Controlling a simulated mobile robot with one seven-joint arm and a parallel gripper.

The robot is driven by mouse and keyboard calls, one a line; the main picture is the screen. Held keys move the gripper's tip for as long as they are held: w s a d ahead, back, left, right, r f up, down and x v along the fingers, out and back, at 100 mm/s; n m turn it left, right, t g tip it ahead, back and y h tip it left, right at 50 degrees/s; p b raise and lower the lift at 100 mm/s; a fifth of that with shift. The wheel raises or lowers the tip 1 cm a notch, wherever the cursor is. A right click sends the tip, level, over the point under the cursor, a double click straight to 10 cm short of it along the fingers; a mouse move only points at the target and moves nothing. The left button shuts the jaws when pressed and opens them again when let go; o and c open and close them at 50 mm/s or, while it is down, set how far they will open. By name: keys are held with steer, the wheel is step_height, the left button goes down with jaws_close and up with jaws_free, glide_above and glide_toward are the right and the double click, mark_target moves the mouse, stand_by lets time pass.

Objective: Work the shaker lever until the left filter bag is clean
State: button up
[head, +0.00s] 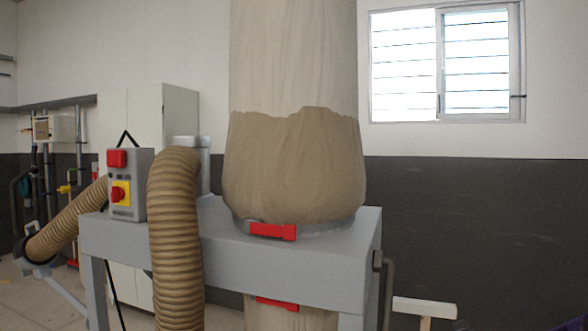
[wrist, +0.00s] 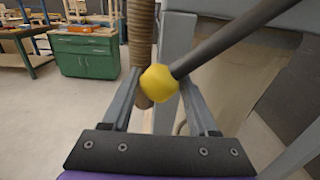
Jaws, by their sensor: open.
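The filter bag (head: 293,160) stands upright on a grey stand in the head view. Its upper part is pale and its lower part is darker brown, with a ragged edge between them. Only one bag shows above the stand top, and its top is out of frame. The lever (wrist: 225,45) is a dark rod with a yellow ball knob (wrist: 159,84) in the wrist view. My gripper (wrist: 160,76) is open, with the knob between or just past its fingertips. I cannot tell whether a finger touches it. The gripper is not clearly seen in the head view.
The grey stand (head: 235,245) carries a switch box (head: 128,185) and a ribbed hose (head: 175,240). A red clasp (head: 272,231) sits at the bag's base. A lower bag (head: 290,318) hangs beneath. A green cabinet (wrist: 87,55) and workbench (wrist: 25,40) stand behind; floor between is clear.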

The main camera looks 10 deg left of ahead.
steer(key=shift+w+d+f, duration=0.1)
steer(key=shift+w+f, duration=0.3)
steer(key=shift+f, duration=0.15)
steer(key=w+f, duration=0.2)
steer(key=w, duration=0.1)
steer(key=w+d+f+b, duration=0.1)
steer(key=shift+w, duration=0.35)
steer(key=w, duration=0.1)
steer(key=w+f, duration=0.1)
steer(key=w, duration=0.1)
steer(key=shift+w+d+f, duration=0.2)
steer(key=shift+w+d, duration=0.05)
steer(key=shift+d, duration=0.05)
stand_by(0.4)
steer(key=o, duration=0.5)
